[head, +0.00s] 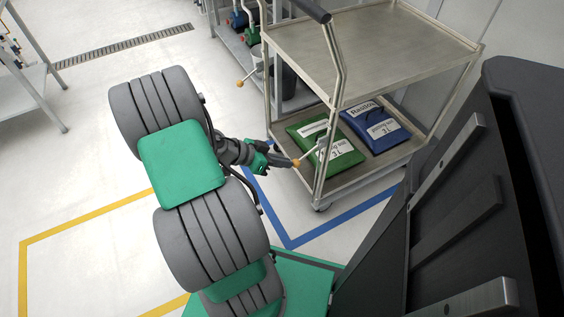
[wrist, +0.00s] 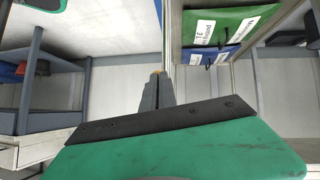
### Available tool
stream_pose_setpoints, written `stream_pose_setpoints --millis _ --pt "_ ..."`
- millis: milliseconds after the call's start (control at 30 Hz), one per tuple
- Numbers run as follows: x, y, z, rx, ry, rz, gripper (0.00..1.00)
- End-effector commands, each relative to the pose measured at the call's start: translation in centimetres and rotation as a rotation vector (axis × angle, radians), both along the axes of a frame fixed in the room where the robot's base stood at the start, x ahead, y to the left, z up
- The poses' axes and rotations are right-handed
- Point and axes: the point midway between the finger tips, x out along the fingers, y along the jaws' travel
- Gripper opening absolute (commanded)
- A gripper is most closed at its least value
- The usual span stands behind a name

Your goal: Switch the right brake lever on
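A grey metal cart (head: 366,40) stands ahead. Two thin rods with orange knobs stick out from its near side. The right brake lever (head: 308,155) has its knob right at my fingertips. The left brake lever (head: 248,78) slopes down with its knob free, farther back. My gripper (head: 290,162) reaches to the cart's near right post, its dark fingers together. In the wrist view, the fingers (wrist: 157,82) are close together with a bit of orange-brown at their tips. Whether they touch or grip the knob is unclear.
A green bag (head: 326,150) and a blue bag (head: 375,128) lie on the cart's lower shelf. The cart's handle bar (head: 312,10) rises above my gripper. Shelving with bottles (head: 238,20) stands behind. Floor to the left is clear, with yellow and blue lines.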

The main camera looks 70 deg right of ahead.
Motion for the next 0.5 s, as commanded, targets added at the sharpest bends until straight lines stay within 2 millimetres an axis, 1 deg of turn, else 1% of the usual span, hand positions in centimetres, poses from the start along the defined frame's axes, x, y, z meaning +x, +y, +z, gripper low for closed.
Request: stream_pose_setpoints --millis 400,500 --pt "-0.12 0.14 -0.32 0.007 0.001 0.0 0.0" --pt "0.01 0.21 0.07 0.007 0.001 0.0 0.0"
